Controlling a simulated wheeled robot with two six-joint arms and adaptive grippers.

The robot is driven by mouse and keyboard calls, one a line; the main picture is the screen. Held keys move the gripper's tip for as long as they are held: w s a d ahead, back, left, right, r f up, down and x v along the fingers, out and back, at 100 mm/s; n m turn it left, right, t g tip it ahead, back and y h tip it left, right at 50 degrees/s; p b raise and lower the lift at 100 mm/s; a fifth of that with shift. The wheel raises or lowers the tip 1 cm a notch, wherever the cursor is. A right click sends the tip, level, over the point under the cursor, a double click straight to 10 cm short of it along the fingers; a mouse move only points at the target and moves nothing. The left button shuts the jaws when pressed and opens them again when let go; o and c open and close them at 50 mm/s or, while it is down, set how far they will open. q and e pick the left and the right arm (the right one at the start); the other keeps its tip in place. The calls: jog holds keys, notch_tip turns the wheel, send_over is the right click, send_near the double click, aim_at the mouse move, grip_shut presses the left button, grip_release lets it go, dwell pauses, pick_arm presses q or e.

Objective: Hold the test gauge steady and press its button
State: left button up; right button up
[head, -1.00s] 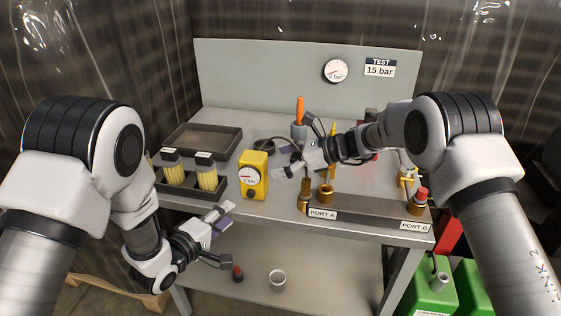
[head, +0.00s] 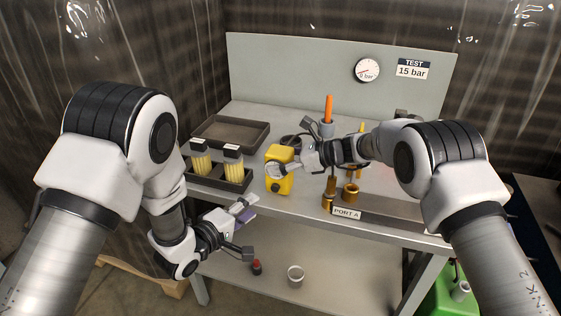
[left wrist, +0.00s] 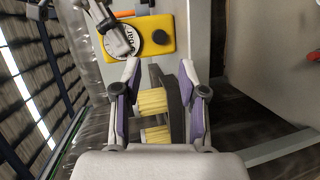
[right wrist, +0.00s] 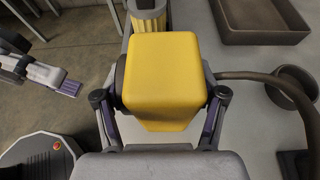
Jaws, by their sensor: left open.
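The yellow test gauge (head: 284,182) stands upright at the table's front edge, with a round white dial and a dark round button low on its face. One finger crosses in front of the dial, also seen in the left wrist view. In the right wrist view the gauge (right wrist: 165,75) lies between both fingers and hides their tips; whether they touch it is unclear. My left gripper (head: 248,226) is open and empty, below and left of the gauge. In the left wrist view the gauge (left wrist: 152,38) lies beyond its fingers.
Brass fittings on the PORT A block (head: 372,216) stand to the right. A cup (head: 295,276) and red-capped item (head: 256,267) are on the lower shelf.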

pick_arm(q)
grip_shut()
dwell(1.1)
